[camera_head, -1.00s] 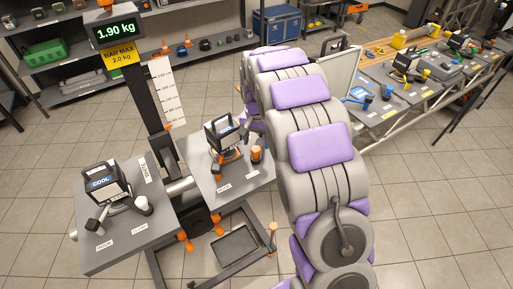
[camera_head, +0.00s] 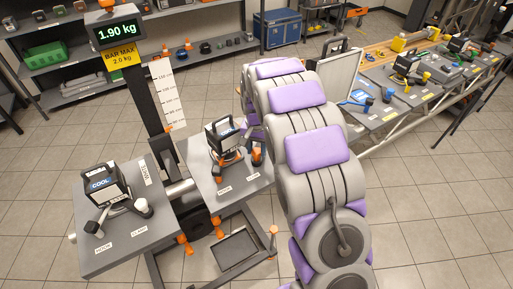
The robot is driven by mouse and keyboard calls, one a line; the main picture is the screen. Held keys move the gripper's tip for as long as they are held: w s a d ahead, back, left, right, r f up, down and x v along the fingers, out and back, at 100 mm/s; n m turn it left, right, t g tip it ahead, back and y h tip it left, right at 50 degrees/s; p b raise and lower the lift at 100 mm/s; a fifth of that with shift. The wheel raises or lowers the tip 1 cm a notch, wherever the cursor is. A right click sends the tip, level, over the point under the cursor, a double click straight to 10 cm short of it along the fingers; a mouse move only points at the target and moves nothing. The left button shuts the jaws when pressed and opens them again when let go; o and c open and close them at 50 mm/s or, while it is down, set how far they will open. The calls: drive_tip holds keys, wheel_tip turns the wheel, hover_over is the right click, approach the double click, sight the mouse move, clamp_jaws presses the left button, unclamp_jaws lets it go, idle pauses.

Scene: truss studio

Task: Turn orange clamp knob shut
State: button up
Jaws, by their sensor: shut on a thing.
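The orange clamp knob (camera_head: 257,158) stands at the right side of the right grey plate, beside a black lamp-like unit (camera_head: 222,134) on a round base with orange parts. My gripper (camera_head: 256,145) is at the knob, shut on it, with its fingers small and dark. My large grey and purple arm hides most of the wrist, so the exact grip is hard to see. A second black unit marked COOL (camera_head: 104,186) sits on the left grey plate, with a white knob (camera_head: 141,205) beside it.
A display (camera_head: 118,34) reads 1.90 kg above a yellow sign saying BAR MAX 2.0 kg (camera_head: 121,55). A dark tray (camera_head: 235,250) lies low on the stand. Benches with tools (camera_head: 400,85) stand at the right. The tiled floor at lower right is clear.

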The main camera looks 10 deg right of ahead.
clamp_jaws()
